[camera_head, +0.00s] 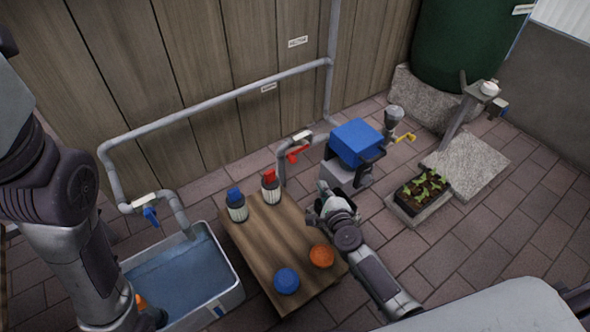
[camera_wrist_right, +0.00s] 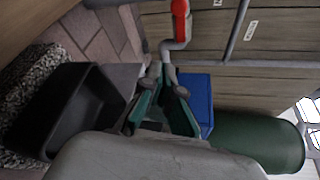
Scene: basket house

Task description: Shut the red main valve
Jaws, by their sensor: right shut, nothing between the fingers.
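The red valve handle (camera_head: 297,152) sits on a grey pipe in front of the wooden wall, left of the blue-topped box. It also shows at the top of the right wrist view (camera_wrist_right: 180,20). My right gripper (camera_head: 325,190) is shut and empty, over the far right edge of the wooden table, in front of and apart from the red handle. Its green-lined fingers (camera_wrist_right: 160,88) point toward the pipe below the handle in the wrist view.
A wooden table (camera_head: 262,240) holds two jars and blue and orange round items. A water tub (camera_head: 232,283) is at left under a blue-handled valve (camera_head: 150,215). The blue-topped box (camera_head: 355,143), a yellow handle (camera_head: 405,138) and a planter (camera_head: 408,210) are at right.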

